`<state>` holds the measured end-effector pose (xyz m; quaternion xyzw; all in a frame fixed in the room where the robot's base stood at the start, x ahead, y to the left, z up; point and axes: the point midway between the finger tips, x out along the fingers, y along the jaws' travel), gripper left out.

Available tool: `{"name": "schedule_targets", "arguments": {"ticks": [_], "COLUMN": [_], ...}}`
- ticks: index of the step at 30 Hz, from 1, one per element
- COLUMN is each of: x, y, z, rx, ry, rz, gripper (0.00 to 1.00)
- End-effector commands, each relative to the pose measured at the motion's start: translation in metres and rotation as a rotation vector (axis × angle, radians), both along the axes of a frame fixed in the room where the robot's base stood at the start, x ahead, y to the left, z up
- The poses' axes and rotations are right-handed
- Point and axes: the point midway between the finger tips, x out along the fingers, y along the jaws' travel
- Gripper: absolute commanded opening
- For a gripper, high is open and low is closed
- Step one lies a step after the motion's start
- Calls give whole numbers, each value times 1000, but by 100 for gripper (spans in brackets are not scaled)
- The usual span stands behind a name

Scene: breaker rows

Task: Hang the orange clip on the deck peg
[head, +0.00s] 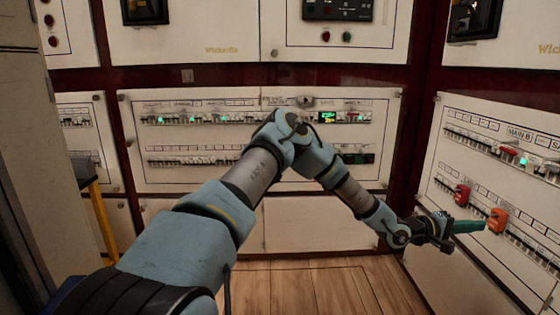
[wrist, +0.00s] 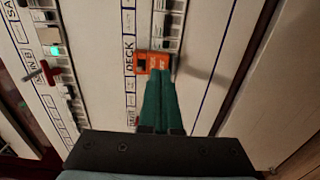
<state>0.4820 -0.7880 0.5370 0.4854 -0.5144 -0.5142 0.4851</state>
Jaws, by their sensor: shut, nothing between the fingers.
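The orange clip (head: 497,220) is on the lower breaker row of the right panel. In the wrist view the orange clip (wrist: 153,63) sits beside the printed word DECK, over the breaker strip. The deck peg itself cannot be made out; the clip covers that spot. My gripper (head: 484,226) has green fingers that point at the clip from the left in the head view. In the wrist view my gripper (wrist: 158,72) is shut and empty, its fingertips right at the clip's edge. I cannot tell whether they touch it.
A red clip (head: 461,195) hangs on the same row, left of the orange one. A red handle (head: 509,150) is under the MAIN B label on the upper row. The wooden floor (head: 310,288) below is clear. A yellow-legged stand (head: 100,215) is at left.

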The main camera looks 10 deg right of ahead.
Motion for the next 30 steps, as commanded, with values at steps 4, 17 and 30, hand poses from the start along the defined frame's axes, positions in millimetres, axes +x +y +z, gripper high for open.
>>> {"name": "schedule_targets", "arguments": {"ticks": [4, 17, 30], "x": [1, 2, 7], "y": [12, 36, 99], "z": [1, 0, 2], "rx": [1, 0, 1], "ry": [1, 0, 2], "rz": [1, 1, 3], "gripper": [0, 0, 0]}}
